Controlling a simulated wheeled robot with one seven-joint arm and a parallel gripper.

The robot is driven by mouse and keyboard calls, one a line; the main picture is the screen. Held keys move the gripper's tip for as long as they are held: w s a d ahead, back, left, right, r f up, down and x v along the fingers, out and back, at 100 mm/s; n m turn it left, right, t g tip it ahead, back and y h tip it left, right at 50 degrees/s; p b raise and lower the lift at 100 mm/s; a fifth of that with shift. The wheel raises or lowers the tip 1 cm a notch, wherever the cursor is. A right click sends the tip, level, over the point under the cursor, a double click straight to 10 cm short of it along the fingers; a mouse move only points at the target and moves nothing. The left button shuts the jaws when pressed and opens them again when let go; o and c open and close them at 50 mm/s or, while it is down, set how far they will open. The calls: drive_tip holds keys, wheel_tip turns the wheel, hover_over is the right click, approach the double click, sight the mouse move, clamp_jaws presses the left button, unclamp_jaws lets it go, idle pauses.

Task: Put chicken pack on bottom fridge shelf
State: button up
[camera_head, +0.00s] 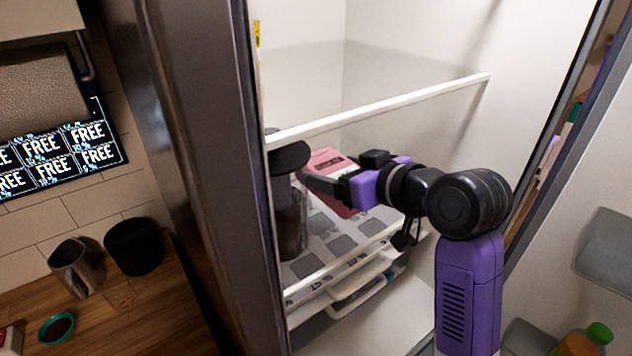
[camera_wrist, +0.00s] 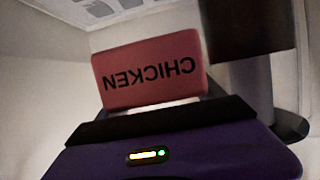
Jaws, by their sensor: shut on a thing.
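The chicken pack (camera_head: 331,163) is a pink-red block inside the open fridge, between the upper and the lower shelf. In the wrist view the pack (camera_wrist: 150,70) shows the word CHICKEN upside down, just beyond the dark jaws. My gripper (camera_head: 318,184) reaches in from the right and is shut on the pack; its jaws (camera_wrist: 150,118) span the bottom of the wrist view. The lower fridge shelf (camera_head: 345,268) has a white front edge and a grey-and-white patterned surface below the pack. I cannot tell whether the pack touches it.
A dark jar (camera_head: 292,215) with a black lid stands close left of my gripper; a dark shape is at right in the wrist view (camera_wrist: 245,25). The upper shelf edge (camera_head: 380,110) crosses above my gripper. The fridge's left frame (camera_head: 205,150) and the door at right bound the opening.

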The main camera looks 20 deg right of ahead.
sight(320, 157)
drive_tip(key=w, duration=0.1)
drive_tip(key=w+a, duration=0.1)
drive_tip(key=w, duration=0.1)
drive_tip(key=w+p, duration=0.1)
drive_tip(key=w, duration=0.1)
drive_tip(key=shift+w+a+r, duration=0.15)
drive_tip(key=shift+w+a, duration=0.05)
drive_tip(key=shift+a, duration=0.2)
wheel_tip(320, 157, down, 2)
drive_tip(key=shift+w+f, duration=0.15)
wheel_tip(320, 157, down, 4)
drive_tip(key=shift+f+p, duration=0.1)
drive_tip(key=shift+p, duration=0.6)
drive_tip(key=shift+w+f+p, duration=0.15)
drive_tip(key=shift+p, duration=0.15)
drive_tip(key=shift+a+f, duration=0.1)
drive_tip(key=shift+f, duration=0.1)
drive_tip(key=shift+f, duration=0.2)
drive_tip(key=o, duration=1.6)
